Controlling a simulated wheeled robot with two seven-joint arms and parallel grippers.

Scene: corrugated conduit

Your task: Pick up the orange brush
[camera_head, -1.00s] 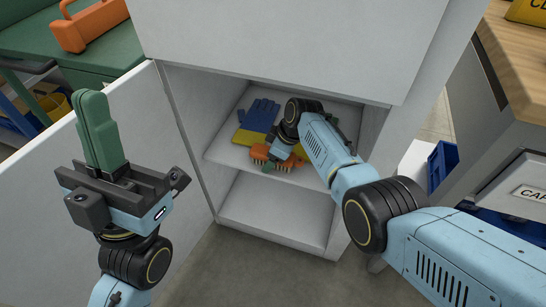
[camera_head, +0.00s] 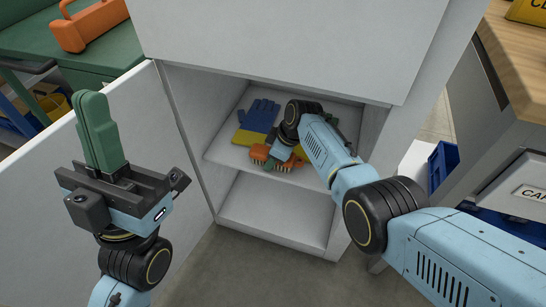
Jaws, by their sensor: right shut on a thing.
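The orange brush (camera_head: 259,153) lies on the upper shelf of the open white cabinet, with pale bristles showing at its near side. My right gripper (camera_head: 281,156) reaches into the cabinet from the right and is shut on the brush, its green fingers across the brush's middle. The gripper and wrist hide part of the brush. I cannot tell whether the brush is clear of the shelf. My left gripper (camera_head: 94,105) is upright in front of the open cabinet door at left, its green fingers together, with nothing seen between them.
Blue and yellow gloves (camera_head: 258,117) lie on the shelf (camera_head: 225,150) behind the brush, partly hidden by my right arm. The cabinet's side walls and the panel above bound the opening. The lower compartment (camera_head: 275,215) is empty. An open door (camera_head: 40,190) stands at left.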

